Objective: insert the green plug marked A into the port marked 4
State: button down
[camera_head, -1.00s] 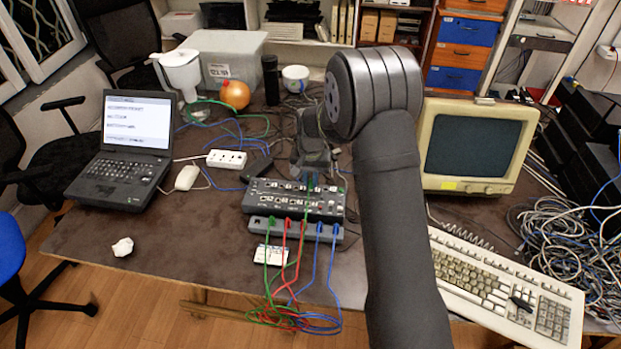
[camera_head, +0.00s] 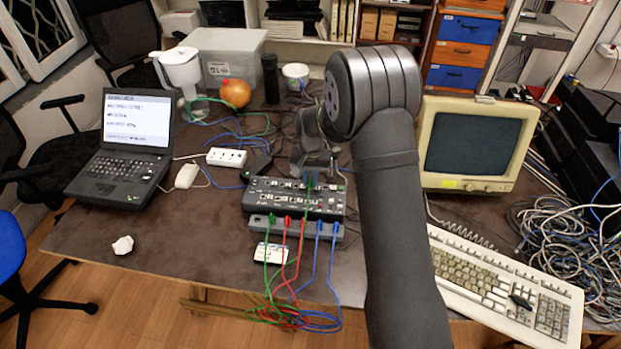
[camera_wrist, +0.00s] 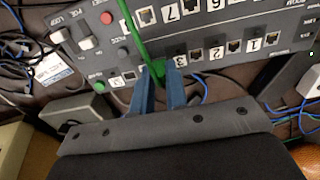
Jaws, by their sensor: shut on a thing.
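My gripper (camera_wrist: 158,88) is shut on a green plug (camera_wrist: 158,70) with a green cable; its A mark is not readable. In the head view my gripper (camera_head: 311,172) is over the dark switch panel (camera_head: 258,206), fingers partly hidden. In the wrist view the panel (camera_wrist: 100,50) shows ports labelled 1, 2 and 3 in the near row, running leftward. The plug is at the spot just left of the port marked 3 (camera_wrist: 197,54). The port marked 4 and its label are hidden there by the plug and fingers. I cannot tell whether the plug is seated.
A grey holder strip (camera_head: 257,228) in front of the panel carries another green plug (camera_head: 271,220), red plugs and blue plugs (camera_head: 319,228). Their cables hang over the table's front edge. A laptop (camera_head: 120,165) is left, a monitor (camera_head: 475,147) and keyboard (camera_head: 500,285) right.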

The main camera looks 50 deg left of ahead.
jog(key=shift+f, duration=0.2)
jog(key=c, duration=1.3)
grip_release()
jog(key=shift+c, duration=0.2)
notch_tip(320, 180, up, 17)
jog(key=shift+r, duration=0.2)
notch_tip(320, 180, down, 17)
jog(key=shift+f, duration=0.2)
jog(key=shift+r, duration=0.1)
